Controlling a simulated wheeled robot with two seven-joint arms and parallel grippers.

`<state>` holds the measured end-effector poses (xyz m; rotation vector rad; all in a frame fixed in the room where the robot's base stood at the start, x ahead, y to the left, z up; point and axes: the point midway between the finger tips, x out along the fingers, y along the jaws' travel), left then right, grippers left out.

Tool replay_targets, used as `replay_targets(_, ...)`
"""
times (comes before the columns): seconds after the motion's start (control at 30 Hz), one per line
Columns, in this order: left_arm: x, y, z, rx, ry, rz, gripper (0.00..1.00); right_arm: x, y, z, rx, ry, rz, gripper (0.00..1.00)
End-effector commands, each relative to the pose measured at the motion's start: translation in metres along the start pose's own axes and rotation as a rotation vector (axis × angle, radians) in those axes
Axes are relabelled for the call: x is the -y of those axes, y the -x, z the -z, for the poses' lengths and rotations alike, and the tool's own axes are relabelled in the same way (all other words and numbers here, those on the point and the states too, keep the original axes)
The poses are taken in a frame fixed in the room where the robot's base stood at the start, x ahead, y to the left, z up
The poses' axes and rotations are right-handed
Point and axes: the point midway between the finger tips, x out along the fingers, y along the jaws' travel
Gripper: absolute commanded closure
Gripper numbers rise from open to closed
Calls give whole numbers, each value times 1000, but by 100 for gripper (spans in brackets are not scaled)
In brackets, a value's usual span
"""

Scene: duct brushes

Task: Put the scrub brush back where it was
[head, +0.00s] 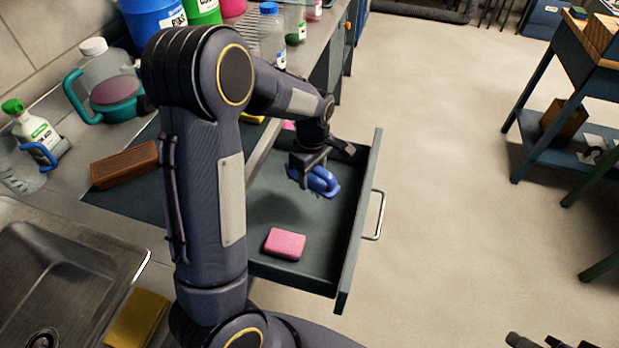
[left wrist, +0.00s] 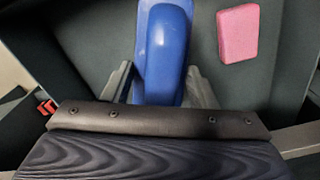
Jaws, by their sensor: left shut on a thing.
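The blue scrub brush (head: 322,181) is in my left gripper (head: 312,172), over the open grey drawer (head: 262,207). Its bristles point down, and I cannot tell whether they touch the drawer floor. In the left wrist view the brush's blue handle (left wrist: 163,50) sits between the two fingers (left wrist: 160,88), which are shut on it. The dark parts at the bottom right edge of the head view seem to be my right gripper (head: 550,342), mostly cut off.
A pink sponge (head: 285,244) lies in the drawer's near part; it also shows in the left wrist view (left wrist: 238,33). A sink (head: 60,262) is at lower left. Floor right of the drawer is clear.

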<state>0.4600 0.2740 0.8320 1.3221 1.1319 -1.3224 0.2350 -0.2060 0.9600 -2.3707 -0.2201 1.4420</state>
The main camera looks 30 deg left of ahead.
Motion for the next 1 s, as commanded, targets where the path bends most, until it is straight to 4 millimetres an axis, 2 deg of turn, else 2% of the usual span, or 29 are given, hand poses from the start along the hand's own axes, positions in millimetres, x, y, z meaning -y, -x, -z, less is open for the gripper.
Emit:
replay_targets(0.1, -22, -14, 22, 0, 3, 3, 69, 1, 3, 1, 0, 0, 0, 68)
replay_targets(0.2, -32, -36, 32, 1, 0, 5, 69, 1, 2, 1, 0, 0, 0, 68)
replay_targets(0.4, -48, -59, 45, 0, -2, 1, 69, 1, 3, 2, 0, 0, 0, 68)
replay_targets(0.63, -56, -72, 52, 1, -2, 1, 69, 2, 3, 2, 0, 0, 0, 68)
replay_targets(0.83, -56, -100, 52, 1, -3, 2, 69, 2, 3, 2, 0, 0, 0, 68)
replay_targets(1.0, -57, -102, 52, 0, -3, -2, 69, 2, 3, 2, 0, 0, 0, 68)
